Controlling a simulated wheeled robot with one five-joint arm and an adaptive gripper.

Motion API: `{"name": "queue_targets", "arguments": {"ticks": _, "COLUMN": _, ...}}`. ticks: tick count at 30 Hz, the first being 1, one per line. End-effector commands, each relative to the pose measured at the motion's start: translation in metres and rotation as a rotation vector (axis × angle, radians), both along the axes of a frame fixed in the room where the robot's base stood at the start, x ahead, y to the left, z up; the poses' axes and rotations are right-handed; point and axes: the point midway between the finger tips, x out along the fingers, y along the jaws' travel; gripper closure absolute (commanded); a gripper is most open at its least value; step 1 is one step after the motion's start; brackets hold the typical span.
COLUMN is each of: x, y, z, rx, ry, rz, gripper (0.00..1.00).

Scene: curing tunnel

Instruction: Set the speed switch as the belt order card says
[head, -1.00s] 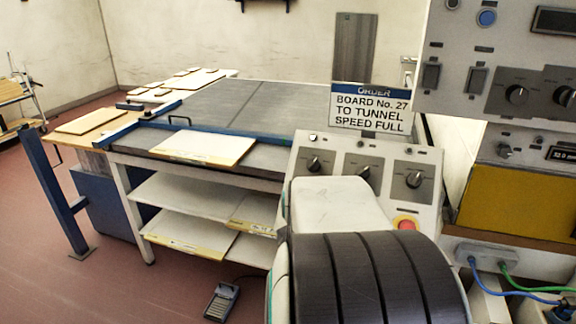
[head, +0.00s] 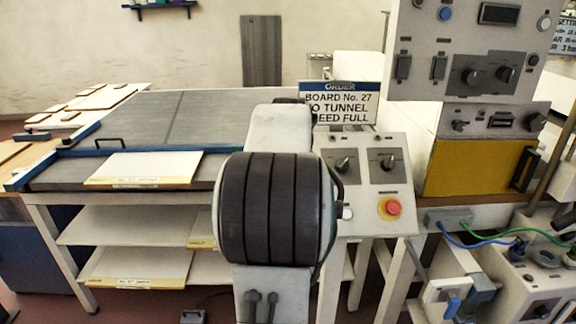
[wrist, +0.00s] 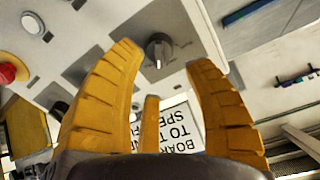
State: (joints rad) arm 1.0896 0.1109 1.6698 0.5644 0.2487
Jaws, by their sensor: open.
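The order card (head: 338,104) stands behind the control panel (head: 370,225). It reads "BOARD No. 27 TO TUNNEL SPEED FULL", its left edge partly covered by my arm. The panel shows two black rotary knobs, one on the left (head: 342,163) and one on the right (head: 388,161); a third is hidden behind my arm. The labels are too small to read. In the wrist view my gripper (wrist: 164,58) is open, its yellow fingers apart and empty. A black knob (wrist: 158,48) on a grey plate shows beyond and between the fingertips; I cannot tell contact. The card also shows there upside down (wrist: 178,130).
A red stop button (head: 389,207) is low on the panel. A taller control box (head: 462,50) with knobs and switches stands at right above a yellow-fronted unit (head: 475,168). Left is a bench (head: 190,120) with boards (head: 140,168). Blue and green cables run at lower right.

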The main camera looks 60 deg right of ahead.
Motion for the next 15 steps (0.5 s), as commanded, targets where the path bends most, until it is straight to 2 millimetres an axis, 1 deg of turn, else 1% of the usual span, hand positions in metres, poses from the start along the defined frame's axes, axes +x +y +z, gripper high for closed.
{"name": "queue_targets", "arguments": {"ticks": 2, "x": 0.001, "y": -0.002, "z": 0.001, "rx": -0.003, "ry": -0.017, "rz": -0.014, "gripper": 0.53}}
{"name": "queue_targets", "arguments": {"ticks": 5, "x": 0.003, "y": -0.005, "z": -0.003, "rx": 0.004, "ry": -0.027, "rz": -0.025, "gripper": 0.53}}
{"name": "queue_targets", "arguments": {"ticks": 15, "x": 0.016, "y": -0.031, "z": -0.031, "rx": 0.007, "ry": -0.029, "rz": -0.028, "gripper": 0.53}}
